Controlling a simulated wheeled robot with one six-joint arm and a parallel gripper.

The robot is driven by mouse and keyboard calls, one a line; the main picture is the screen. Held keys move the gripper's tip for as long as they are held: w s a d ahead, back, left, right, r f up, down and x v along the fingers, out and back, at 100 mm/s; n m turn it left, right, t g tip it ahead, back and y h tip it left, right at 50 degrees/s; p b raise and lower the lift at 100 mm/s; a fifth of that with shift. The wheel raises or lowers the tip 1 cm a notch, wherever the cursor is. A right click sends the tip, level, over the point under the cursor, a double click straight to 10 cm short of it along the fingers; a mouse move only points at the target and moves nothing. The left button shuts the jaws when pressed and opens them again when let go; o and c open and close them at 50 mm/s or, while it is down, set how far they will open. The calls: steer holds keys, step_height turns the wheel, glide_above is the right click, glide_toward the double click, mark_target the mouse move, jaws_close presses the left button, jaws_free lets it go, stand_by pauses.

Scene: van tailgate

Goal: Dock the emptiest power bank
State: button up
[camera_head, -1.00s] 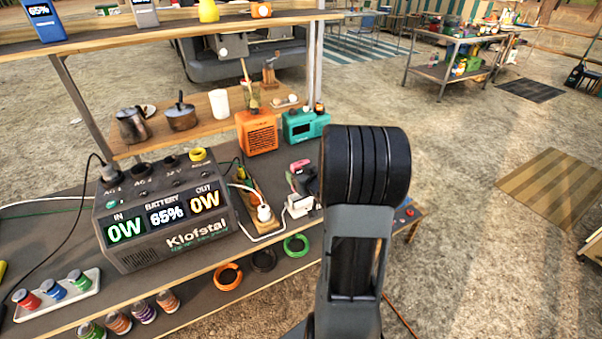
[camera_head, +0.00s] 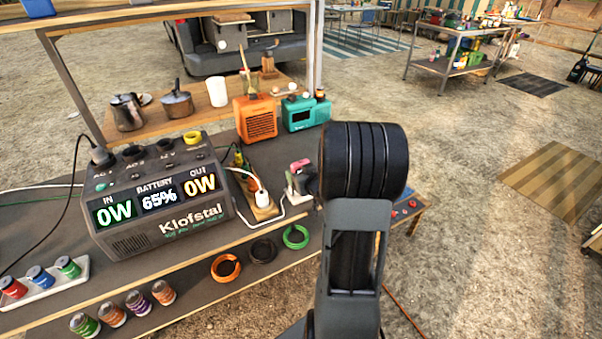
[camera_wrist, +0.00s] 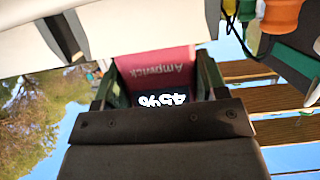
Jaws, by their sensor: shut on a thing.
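My gripper (camera_wrist: 157,82) is shut on a pink-red power bank (camera_wrist: 158,66). In the head view the power bank (camera_head: 301,165) shows as a small pink patch behind my arm, just above a white dock-like block (camera_head: 297,197) on the bench. I cannot tell whether the two touch. A blue power bank (camera_head: 38,8) stands on the upper shelf, cut off by the top of the picture.
A Klofstal power station (camera_head: 165,215) reading 65% stands on the bench (camera_head: 60,215). A power strip (camera_head: 262,205) with a white plug lies beside the block. Orange (camera_head: 255,120) and teal (camera_head: 305,112) boxes stand behind. Coiled rings (camera_head: 295,237) lie in front.

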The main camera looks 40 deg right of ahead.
steer(key=o, duration=1.1)
steer(key=shift+s, duration=0.1)
steer(key=shift+b+v, duration=3.1)
steer(key=shift+v, duration=3.65)
steer(key=shift+r, duration=0.1)
